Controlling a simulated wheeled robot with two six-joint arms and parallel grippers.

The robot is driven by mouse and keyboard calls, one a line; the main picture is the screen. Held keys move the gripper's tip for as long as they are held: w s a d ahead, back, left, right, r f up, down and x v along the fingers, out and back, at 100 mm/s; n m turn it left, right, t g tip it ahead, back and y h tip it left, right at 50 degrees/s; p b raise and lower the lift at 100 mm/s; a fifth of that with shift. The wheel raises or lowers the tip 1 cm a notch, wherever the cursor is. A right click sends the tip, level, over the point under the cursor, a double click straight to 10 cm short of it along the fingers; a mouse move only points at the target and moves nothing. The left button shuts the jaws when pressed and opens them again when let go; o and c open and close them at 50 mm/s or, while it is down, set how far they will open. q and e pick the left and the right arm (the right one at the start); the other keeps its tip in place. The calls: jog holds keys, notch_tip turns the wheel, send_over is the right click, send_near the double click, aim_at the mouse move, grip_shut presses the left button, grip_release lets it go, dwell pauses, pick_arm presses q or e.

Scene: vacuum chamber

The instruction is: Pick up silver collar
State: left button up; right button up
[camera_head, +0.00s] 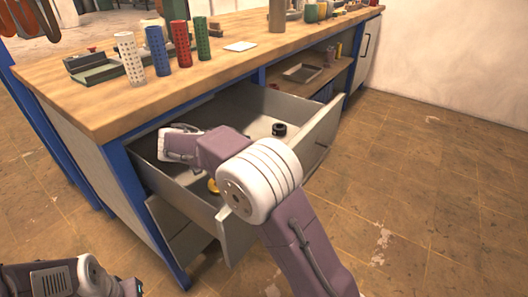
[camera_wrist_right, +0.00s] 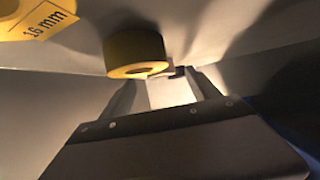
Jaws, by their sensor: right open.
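I cannot make out a silver collar for certain in either view. The open drawer (camera_head: 318,128) holds a black ring-shaped collar (camera_head: 279,129) toward its right side and a brass-coloured collar (camera_head: 213,186) near its front. My right arm reaches over the drawer front, with my right gripper at the drawer's left part. In the right wrist view the right gripper (camera_wrist_right: 160,80) is open, with a pale bright surface between its fingers. A yellow-brass ring (camera_wrist_right: 137,50) lies just beyond the left finger, apart from it. My left gripper is out of view.
A yellow label reading 16 mm (camera_wrist_right: 40,18) shows at the upper left of the wrist view. The wooden bench top (camera_head: 235,75) above the drawer carries white, blue, red and green perforated cylinders. A tray (camera_head: 302,72) sits on the shelf. The floor at right is clear.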

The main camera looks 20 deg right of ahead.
jog(key=b+x, duration=0.1)
jog(key=x, duration=0.2)
jog(key=shift+w+f, duration=0.1)
jog(key=shift+f, duration=0.2)
jog(key=shift+d, duration=0.15)
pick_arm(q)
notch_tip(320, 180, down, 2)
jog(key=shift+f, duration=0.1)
pick_arm(e)
jog(key=shift+r, duration=0.1)
grip_shut()
jog(key=shift+r, duration=0.1)
